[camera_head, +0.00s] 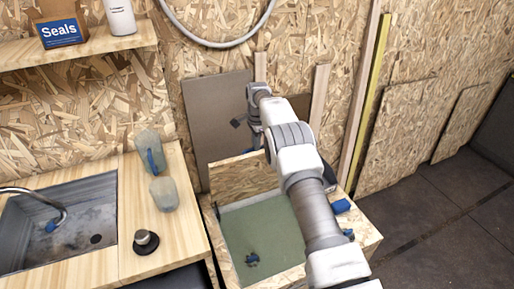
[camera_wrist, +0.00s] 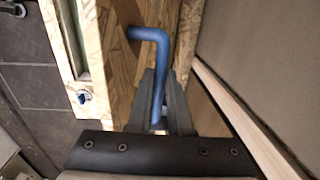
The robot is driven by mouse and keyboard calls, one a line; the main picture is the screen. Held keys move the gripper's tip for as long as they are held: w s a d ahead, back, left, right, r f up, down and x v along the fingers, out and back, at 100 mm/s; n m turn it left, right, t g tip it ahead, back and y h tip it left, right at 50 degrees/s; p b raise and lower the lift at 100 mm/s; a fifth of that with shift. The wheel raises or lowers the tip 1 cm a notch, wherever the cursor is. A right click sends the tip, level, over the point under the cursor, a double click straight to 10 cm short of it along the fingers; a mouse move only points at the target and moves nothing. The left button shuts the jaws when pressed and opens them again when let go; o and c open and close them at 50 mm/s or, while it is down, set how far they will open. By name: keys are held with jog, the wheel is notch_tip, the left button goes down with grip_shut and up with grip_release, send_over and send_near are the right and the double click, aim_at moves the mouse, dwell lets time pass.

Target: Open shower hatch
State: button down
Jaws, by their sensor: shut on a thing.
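The shower hatch seems to be the chipboard panel (camera_head: 240,178) standing tilted up at the back of a low box (camera_head: 228,268) in the head view. The box is open and shows a pale green inside. In the wrist view a blue bent handle (camera_wrist: 150,34) stands against chipboard (camera_wrist: 118,62). My gripper (camera_wrist: 165,78) is shut on the lower length of this handle. In the head view my arm reaches over the box to its back, and the arm mostly hides the grip.
A grey-brown board (camera_head: 205,110) leans on the wall behind. Dark floor (camera_head: 440,220) is clear at right.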

jog(key=shift+a+f, duration=0.1)
jog(key=shift+f, duration=0.2)
jog(key=c, duration=1)
grip_release()
jog(key=shift+f, duration=0.1)
jog(key=shift+o, duration=0.8)
jog(key=shift+w+r, duration=0.1)
jog(key=shift+r, duration=0.1)
notch_tip(320, 180, up, 17)
jog(key=s+p, duration=0.1)
jog(key=p, duration=0.2)
jog(key=shift+d+r, duration=0.2)
jog(key=shift+c, duration=0.3)
